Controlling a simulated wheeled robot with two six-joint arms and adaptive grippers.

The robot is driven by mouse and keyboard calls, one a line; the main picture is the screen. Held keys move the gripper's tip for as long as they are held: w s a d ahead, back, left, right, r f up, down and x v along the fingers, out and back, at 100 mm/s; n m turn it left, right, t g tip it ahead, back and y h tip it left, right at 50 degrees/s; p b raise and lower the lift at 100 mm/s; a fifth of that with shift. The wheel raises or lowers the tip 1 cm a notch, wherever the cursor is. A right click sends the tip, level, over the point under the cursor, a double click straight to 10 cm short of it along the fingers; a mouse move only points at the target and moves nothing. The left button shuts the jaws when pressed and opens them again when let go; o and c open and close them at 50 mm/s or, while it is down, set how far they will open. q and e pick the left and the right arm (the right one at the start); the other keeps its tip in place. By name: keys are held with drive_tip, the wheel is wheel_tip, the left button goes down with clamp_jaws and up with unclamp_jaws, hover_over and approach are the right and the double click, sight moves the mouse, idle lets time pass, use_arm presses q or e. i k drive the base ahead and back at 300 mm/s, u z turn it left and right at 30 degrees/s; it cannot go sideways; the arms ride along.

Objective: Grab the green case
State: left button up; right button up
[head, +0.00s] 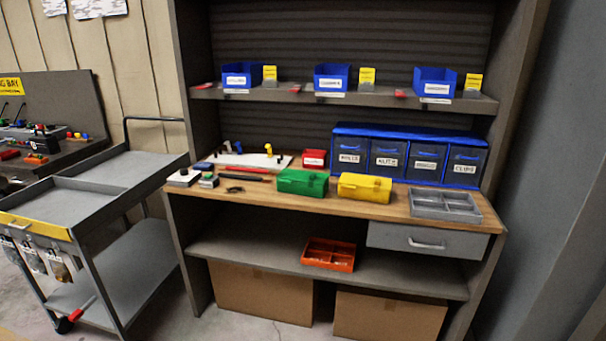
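The green case (302,182) sits closed on the wooden top of the workbench (332,203), near its front edge and left of the yellow case (365,188). A narrow gap shows between the two cases. Nothing covers the green case from this side. Neither of my grippers is in the head view.
Small tools and a white board lie left of the green case; a small red box (314,158) stands behind it. A grey divided tray (444,205) is at the right. A grey cart (120,183) stands left of the bench. An orange bin (329,255) is on the lower shelf.

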sight(294, 187)
drive_tip(key=i, duration=0.6)
drive_tip(key=u, duration=0.7)
drive_tip(key=i, duration=1.7)
drive_tip(key=z, duration=1.05)
